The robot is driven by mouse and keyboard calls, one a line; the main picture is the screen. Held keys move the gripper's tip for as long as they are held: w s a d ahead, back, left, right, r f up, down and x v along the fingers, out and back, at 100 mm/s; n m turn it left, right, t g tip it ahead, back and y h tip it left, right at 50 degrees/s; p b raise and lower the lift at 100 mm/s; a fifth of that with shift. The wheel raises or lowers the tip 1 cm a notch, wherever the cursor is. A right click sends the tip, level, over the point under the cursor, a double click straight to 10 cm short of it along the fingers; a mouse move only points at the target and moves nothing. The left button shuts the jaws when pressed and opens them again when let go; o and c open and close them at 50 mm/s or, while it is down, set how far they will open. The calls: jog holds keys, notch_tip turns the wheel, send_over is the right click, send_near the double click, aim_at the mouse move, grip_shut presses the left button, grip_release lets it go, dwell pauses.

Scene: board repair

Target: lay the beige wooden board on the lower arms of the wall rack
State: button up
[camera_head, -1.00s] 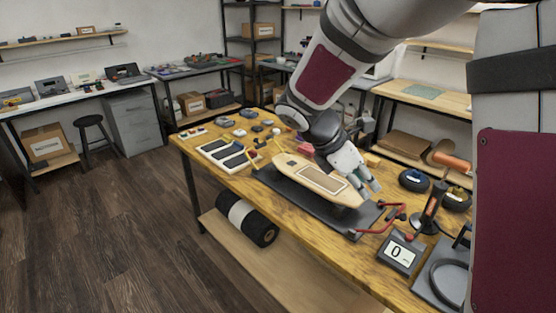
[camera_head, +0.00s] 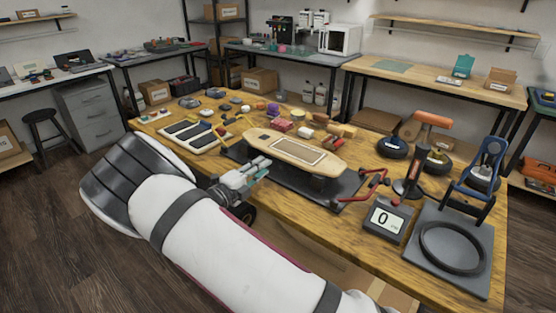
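The beige wooden board (camera_head: 297,148) is a long deck with rounded ends and a framed light panel on top. It lies flat, raised on a dark stand (camera_head: 345,190) on the wooden workbench (camera_head: 330,230). My gripper (camera_head: 265,167) is at the near left side of the board, low by the bench's front edge. Its fingertips look apart, with nothing seen between them; whether they touch the board or stand is unclear. I cannot make out a rack with lower arms; a wall shelf with brackets (camera_head: 450,32) shows at upper right.
A red clamp (camera_head: 372,188), a scale display (camera_head: 384,221), an orange-handled tool (camera_head: 430,120) and a grey plate with a ring (camera_head: 452,248) crowd the bench's right. Small parts and a white tray (camera_head: 195,136) lie left. Dark floor (camera_head: 60,230) is open at left.

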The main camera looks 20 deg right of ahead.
aim_at(281, 153)
jog(key=shift+b+x, duration=1.1)
jog(key=shift+x, duration=3.75)
jog(key=shift+c, duration=0.4)
grip_shut()
jog(key=shift+r, duration=0.2)
notch_tip(281, 153, up, 3)
jog(key=shift+p, duration=1.1)
jog(key=shift+f, duration=0.1)
jog(key=s+a+r+p, duration=0.5)
jog(key=s+a+p, duration=0.1)
jog(key=a, duration=0.3)
jog(key=shift+s+a, duration=0.3)
jog(key=shift+s, duration=0.25)
